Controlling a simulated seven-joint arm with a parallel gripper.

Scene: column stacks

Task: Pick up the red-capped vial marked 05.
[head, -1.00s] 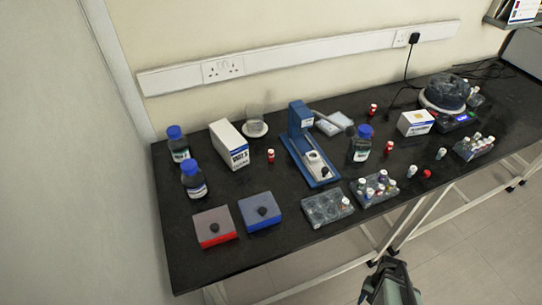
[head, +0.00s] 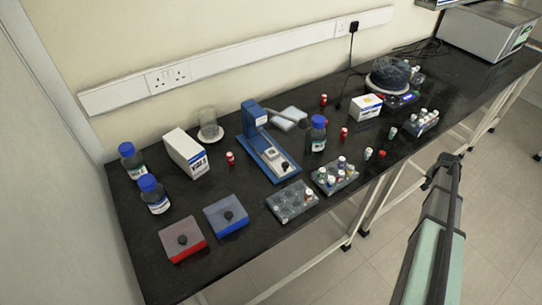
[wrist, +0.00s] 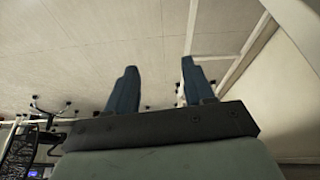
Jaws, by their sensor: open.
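Several red-capped vials stand apart on the black bench: one (head: 230,158) right of the white box, one (head: 323,99) towards the wall, and one (head: 344,133) right of the blue-capped bottle. A red cap (head: 382,154) also shows near the front edge. The marks are too small to read, so I cannot tell which is 05. My gripper (wrist: 160,78) is open and empty in the wrist view, with its two blue fingers well apart. In the head view my arm reaches in at the lower right, off the bench's front edge. No vial is between the fingers.
Vial racks (head: 334,176), (head: 293,201) and (head: 422,122) stand along the front edge. A blue device (head: 270,150), a bottle (head: 318,134), a carton (head: 366,106) and a round dark apparatus (head: 390,73) stand behind. Red (head: 183,241) and blue (head: 226,214) boxes are at left.

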